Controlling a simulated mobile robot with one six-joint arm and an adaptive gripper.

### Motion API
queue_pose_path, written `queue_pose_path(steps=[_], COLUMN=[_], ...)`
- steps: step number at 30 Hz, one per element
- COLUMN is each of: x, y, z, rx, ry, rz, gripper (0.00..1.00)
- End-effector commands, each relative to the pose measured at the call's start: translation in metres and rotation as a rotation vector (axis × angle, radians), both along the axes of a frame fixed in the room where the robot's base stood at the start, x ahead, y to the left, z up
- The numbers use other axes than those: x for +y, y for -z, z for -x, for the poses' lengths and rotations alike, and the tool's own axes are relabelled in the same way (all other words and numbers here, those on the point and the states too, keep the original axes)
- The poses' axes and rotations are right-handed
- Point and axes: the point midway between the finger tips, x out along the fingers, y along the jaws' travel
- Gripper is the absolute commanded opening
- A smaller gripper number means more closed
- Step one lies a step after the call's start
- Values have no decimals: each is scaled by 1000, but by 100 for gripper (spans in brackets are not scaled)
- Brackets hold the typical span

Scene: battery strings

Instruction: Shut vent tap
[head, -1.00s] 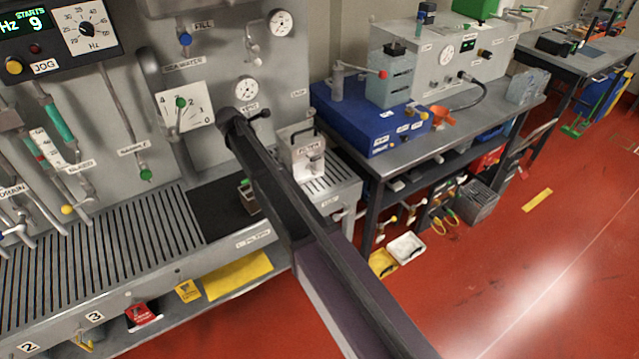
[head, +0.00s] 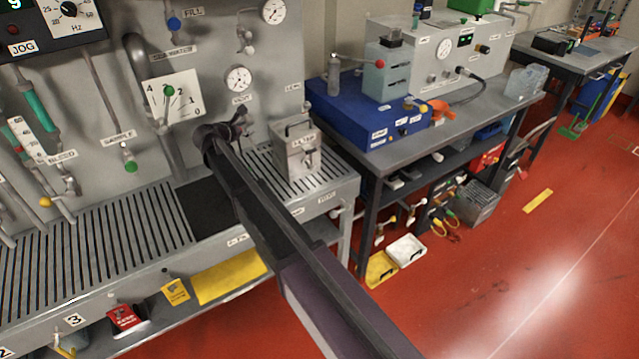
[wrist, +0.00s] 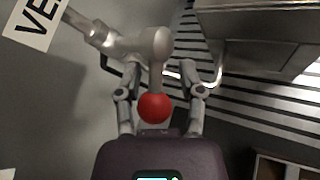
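The vent tap (wrist: 152,48) shows in the wrist view as a grey metal body with a stem ending in a red ball knob (wrist: 154,107). A label beginning "VE" (wrist: 36,22) is beside it at upper left. My gripper (wrist: 162,72) is open, with one finger on each side of the stem and knob. Gaps show between the knob and both fingers. In the head view my gripper (head: 222,132) is at the grey panel, just below a round gauge (head: 238,79). It largely hides the tap there.
A grey metal box (head: 296,152) stands on the slatted bench right of my gripper. A dial plate with a green knob (head: 172,97) is to the left. A sample tap (head: 129,158) is farther left. The slatted bench top (head: 95,240) lies below.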

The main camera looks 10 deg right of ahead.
Motion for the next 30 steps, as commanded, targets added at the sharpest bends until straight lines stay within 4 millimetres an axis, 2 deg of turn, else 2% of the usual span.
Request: queue_pose_path(steps=[1, 28, 30], x=[0, -9, -4], y=[6, 13, 8], z=[0, -4, 5], rx=[-11, -210, -214], ry=[0, 1, -1], rz=[22, 414, 420], gripper=[50, 50, 50])
